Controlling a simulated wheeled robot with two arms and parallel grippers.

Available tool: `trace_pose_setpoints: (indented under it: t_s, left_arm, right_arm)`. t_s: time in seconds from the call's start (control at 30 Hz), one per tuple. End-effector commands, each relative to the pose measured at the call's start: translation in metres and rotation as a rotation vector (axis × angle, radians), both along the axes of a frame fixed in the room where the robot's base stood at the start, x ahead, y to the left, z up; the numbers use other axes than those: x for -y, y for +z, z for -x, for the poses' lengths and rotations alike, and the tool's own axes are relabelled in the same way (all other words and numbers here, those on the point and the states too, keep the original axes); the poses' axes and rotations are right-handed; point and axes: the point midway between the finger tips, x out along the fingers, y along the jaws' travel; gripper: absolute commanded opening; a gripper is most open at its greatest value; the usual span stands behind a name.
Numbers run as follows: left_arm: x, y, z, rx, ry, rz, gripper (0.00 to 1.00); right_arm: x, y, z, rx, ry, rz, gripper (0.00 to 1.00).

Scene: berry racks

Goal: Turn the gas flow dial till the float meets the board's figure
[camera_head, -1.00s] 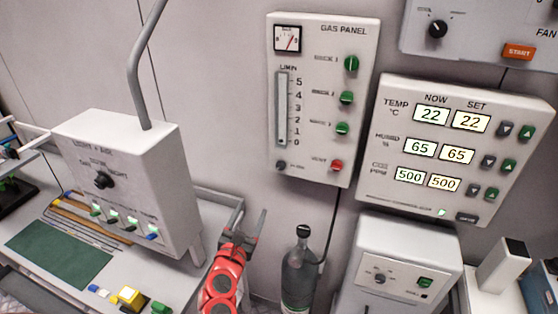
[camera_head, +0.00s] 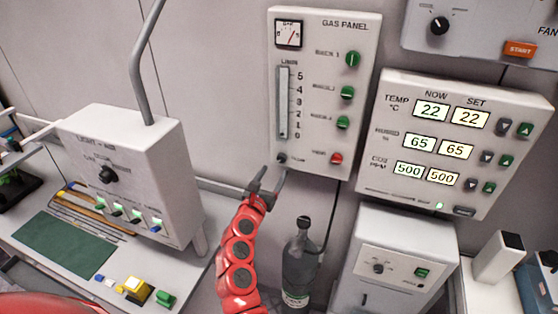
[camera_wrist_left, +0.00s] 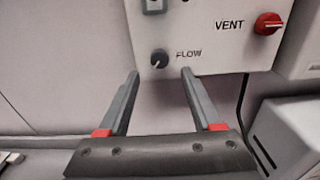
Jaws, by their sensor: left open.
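The gas panel (camera_head: 322,60) hangs on the wall. Its flow dial (camera_head: 282,158) is a small dark knob at the lower left, below the float tube (camera_head: 283,103) with its L/min scale from 0 to 5. I cannot make out the float in the tube. In the left wrist view the flow dial (camera_wrist_left: 159,58) has a pale pointer mark and sits just beyond the fingertips, between them. My left gripper (camera_head: 268,180) is open and empty, just below the dial and apart from it. It also shows in the left wrist view (camera_wrist_left: 160,73). My right gripper is not in view.
A red vent knob (camera_head: 336,158) and green rack knobs (camera_head: 347,92) are on the same panel. A control box with displays (camera_head: 455,145) is to the right. A dark bottle (camera_head: 300,265) stands below, and a grey light box (camera_head: 130,180) is to the left.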

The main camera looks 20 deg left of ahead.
Motion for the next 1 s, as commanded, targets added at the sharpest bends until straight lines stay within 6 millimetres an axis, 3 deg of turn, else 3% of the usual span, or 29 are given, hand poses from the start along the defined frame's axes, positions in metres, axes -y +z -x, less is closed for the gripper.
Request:
trace_pose_setpoints:
  t_s: [0.1,0.33,0.8,1.0]
  left_arm:
    - [0.002,0.004,-0.02,0.001,-0.006,-0.004,0.66]
    - [0.002,0.004,-0.046,0.004,-0.002,-0.004,0.66]
    - [0.002,0.0,-0.055,0.001,-0.001,0.001,0.66]
    - [0.002,0.0,-0.055,0.001,-0.001,0.0,0.3]
  right_arm:
    - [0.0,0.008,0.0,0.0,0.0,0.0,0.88]
    - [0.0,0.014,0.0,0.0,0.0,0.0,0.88]
    - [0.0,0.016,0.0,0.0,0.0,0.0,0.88]
    - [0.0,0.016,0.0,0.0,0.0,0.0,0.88]
